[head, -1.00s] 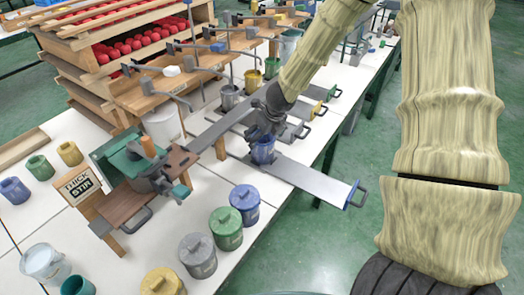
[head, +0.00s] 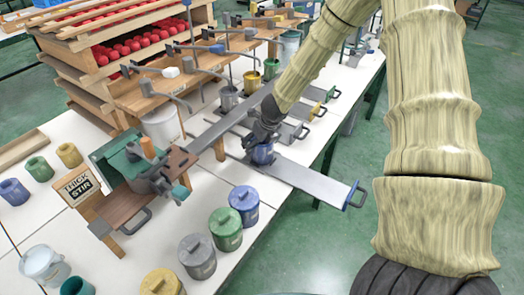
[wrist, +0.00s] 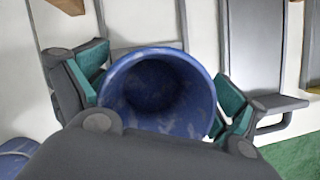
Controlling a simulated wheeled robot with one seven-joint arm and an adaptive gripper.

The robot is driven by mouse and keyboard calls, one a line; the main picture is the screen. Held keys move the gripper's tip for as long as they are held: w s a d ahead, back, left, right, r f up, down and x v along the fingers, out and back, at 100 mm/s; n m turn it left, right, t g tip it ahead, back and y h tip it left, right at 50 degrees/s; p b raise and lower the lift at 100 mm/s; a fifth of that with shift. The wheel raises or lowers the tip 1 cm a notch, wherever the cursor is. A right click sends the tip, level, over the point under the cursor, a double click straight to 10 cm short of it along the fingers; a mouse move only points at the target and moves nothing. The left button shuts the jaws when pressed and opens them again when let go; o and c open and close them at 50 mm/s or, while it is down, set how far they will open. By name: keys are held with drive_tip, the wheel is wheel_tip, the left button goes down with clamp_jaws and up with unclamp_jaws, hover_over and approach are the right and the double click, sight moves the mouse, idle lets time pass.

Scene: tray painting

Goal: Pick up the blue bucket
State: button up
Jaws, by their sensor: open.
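The blue bucket (head: 262,155) stands on the grey metal slide board at the middle of the bench, partly hidden by my gripper above it. In the wrist view I look down into its open mouth, and the blue bucket (wrist: 160,95) looks empty and dark inside. My gripper (wrist: 165,100) is open, with one teal-padded finger on the left and one on the right of the bucket. The pads are close to its wall; I cannot tell whether they touch. In the head view my gripper (head: 262,140) points down at the bucket.
A blue lidded tin (head: 244,205), a green tin (head: 226,229) and a grey tin (head: 197,256) stand in front. The grey slide board (head: 305,182) reaches over the bench edge. A wooden stand with several metal arms is behind. A green clamp device stands at the left.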

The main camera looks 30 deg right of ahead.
drive_tip(key=c, duration=1.3)
